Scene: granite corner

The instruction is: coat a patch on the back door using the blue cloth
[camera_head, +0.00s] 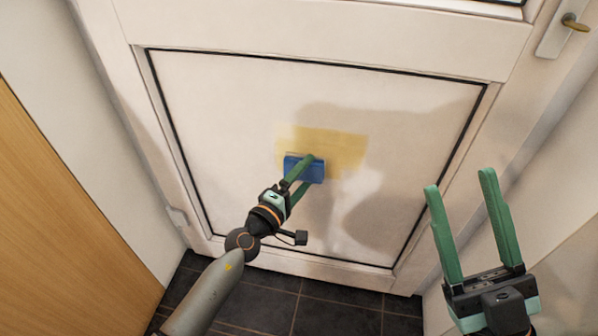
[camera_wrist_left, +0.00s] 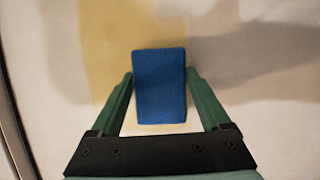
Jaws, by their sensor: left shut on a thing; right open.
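The back door (camera_head: 230,95) is white, with a lower panel framed by a dark line. A yellowish patch (camera_head: 345,148) lies on that panel, and it also shows in the left wrist view (camera_wrist_left: 108,45). My left gripper (camera_head: 304,172) is shut on the blue cloth (camera_head: 291,164), a block-like blue piece at the patch's lower left edge. In the left wrist view the cloth (camera_wrist_left: 160,85) sits between the two green fingers. It appears to be against the door; exact contact is hard to tell. My right gripper (camera_head: 460,190) is open and empty, to the right of the patch.
A door handle (camera_head: 574,22) is at the top right. A wooden surface (camera_head: 60,220) stands at the left. Dark floor tiles (camera_head: 270,308) run below the door. Shadows of my arms fall on the panel right of the cloth.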

